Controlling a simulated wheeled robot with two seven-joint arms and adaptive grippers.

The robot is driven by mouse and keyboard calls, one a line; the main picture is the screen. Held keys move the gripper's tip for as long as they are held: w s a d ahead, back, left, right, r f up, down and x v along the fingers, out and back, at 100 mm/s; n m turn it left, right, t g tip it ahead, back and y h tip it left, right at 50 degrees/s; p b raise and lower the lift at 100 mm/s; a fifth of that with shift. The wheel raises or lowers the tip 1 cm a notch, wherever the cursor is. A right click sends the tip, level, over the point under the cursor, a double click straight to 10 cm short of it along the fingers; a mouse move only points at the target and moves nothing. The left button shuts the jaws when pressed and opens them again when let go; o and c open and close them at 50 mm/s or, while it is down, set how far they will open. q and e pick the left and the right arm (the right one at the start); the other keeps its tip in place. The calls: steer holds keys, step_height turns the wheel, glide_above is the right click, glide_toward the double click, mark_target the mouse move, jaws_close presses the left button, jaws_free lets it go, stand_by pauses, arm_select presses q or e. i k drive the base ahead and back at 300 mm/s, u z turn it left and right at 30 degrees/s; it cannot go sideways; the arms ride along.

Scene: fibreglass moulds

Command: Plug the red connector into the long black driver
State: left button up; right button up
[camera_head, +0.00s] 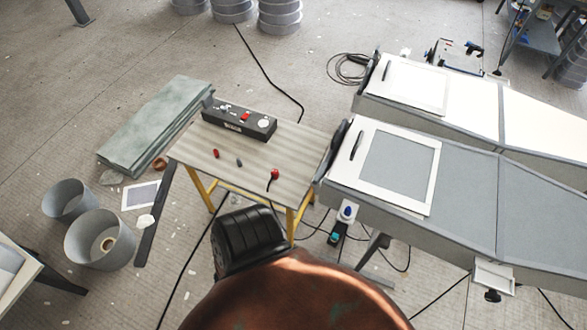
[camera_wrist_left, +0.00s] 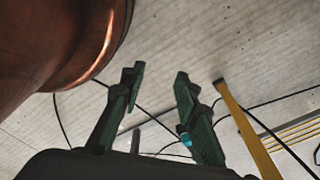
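The long black driver (camera_head: 238,122) is a black box with a red switch and knobs. It lies along the back of a small wooden-topped table. A red connector (camera_head: 275,174) with a short black lead sits at that table's front right corner. A smaller red plug (camera_head: 216,153) and a dark grey plug (camera_head: 239,162) lie in front of the driver. My left gripper (camera_wrist_left: 157,77) is open in the left wrist view, nothing seen between its fingers, with floor and cables behind. I cannot make it out in the head view. My right gripper is not in view.
The table (camera_head: 190,140) has yellow legs; one leg (camera_wrist_left: 245,130) shows right of my left gripper. A grey mould (camera_head: 470,195) stands close on the right. Greenish sheets (camera_head: 155,125) and grey buckets (camera_head: 100,240) are at the left. Cables cross the floor.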

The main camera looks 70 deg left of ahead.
mark_target(258, 126)
steer(key=u, duration=0.3)
steer(key=i, duration=0.7)
steer(key=u, duration=1.1)
steer(key=i, duration=0.45)
steer(key=u, duration=0.5)
